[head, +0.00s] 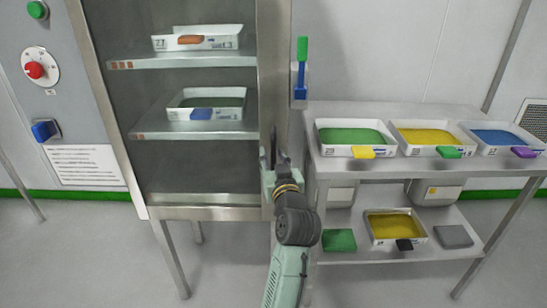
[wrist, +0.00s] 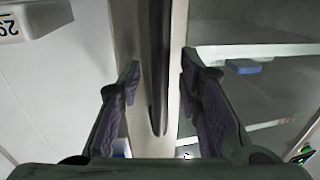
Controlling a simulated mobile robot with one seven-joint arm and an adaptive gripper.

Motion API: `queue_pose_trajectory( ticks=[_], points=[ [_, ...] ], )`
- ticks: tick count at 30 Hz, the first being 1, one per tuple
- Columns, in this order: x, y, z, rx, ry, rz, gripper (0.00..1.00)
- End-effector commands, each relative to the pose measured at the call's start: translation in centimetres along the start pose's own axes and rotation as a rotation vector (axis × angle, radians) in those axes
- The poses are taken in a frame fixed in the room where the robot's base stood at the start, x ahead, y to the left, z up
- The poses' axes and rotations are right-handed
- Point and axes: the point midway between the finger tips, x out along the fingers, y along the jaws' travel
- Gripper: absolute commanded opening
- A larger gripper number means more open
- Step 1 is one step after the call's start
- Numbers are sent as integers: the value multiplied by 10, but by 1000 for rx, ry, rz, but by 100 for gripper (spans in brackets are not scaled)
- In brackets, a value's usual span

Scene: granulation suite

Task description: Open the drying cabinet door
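The drying cabinet (head: 190,213) stands at the left in the head view, with trays seen on its shelves. Its door looks closed, with a steel frame (head: 270,70) along the right edge. A dark vertical handle (head: 274,140) is on that frame, its lower part partly hidden by my gripper (head: 270,168). In the wrist view my gripper (wrist: 160,72) is open. The dark handle (wrist: 158,70) runs between its two fingers, with a visible gap on each side. Whether the handle is deep between the fingers is hard to tell.
A steel table (head: 400,166) with trays of green, yellow and blue material stands close to the cabinet's right. A green and blue tool (head: 301,70) hangs on the wall between them. A control panel with a red knob (head: 34,70) is at the left. Floor in front is clear.

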Motion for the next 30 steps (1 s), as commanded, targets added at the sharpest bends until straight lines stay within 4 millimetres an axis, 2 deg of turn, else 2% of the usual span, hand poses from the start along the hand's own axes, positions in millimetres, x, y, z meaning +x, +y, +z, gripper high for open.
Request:
queue_pose_trajectory(
  ticks=[5, 19, 30],
  points=[
    [0, 0, 0, 0, 0, 0, 32],
    [0, 0, 0, 0, 0, 0, 0],
    [0, 0, 0, 0, 0, 0, 0]
  ],
)
